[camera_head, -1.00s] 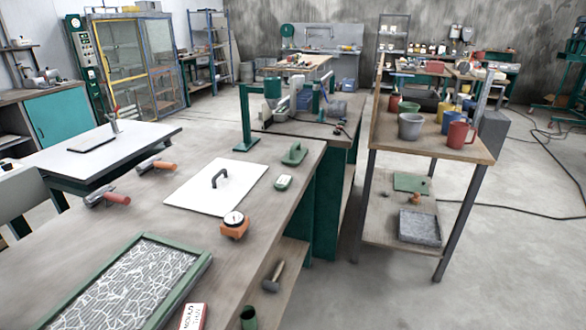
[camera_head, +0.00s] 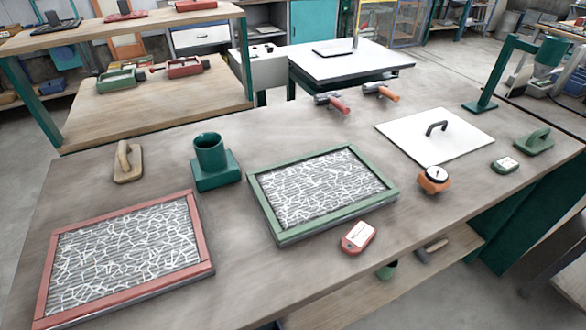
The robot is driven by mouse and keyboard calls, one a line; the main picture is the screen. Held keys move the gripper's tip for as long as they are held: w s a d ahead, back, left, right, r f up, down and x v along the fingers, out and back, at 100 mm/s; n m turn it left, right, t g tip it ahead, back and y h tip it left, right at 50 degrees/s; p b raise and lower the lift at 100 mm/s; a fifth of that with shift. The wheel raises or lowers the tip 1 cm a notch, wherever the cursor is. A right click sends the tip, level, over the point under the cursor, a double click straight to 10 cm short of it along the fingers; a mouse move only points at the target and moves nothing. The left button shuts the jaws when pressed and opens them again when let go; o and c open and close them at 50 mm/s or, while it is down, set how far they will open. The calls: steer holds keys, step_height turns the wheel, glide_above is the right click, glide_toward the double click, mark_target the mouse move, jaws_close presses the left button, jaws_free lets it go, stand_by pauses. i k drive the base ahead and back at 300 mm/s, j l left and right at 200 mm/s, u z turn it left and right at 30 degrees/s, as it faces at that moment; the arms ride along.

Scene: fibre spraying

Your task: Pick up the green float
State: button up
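The green float (camera_head: 533,143) lies on the workbench at the far right of the head view, with its handle on top. It is beside a small green device with a white label (camera_head: 505,165), to that device's right and a little farther back. Nothing holds the float. My gripper is not in view.
On the bench (camera_head: 215,275) are a white board with a black handle (camera_head: 437,138), an orange gauge (camera_head: 433,180), a red-and-white box (camera_head: 358,237), green-framed (camera_head: 322,190) and red-framed (camera_head: 125,255) panels, a green cup on a base (camera_head: 213,160) and a tan float (camera_head: 127,163).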

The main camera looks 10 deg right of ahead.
mark_target(532, 144)
steer(key=i+l+u, duration=0.2)
steer(key=l, duration=0.55)
steer(key=i+l+u, duration=0.2)
steer(key=l, duration=0.6)
steer(key=l+u, duration=0.15)
steer(key=l, duration=0.6)
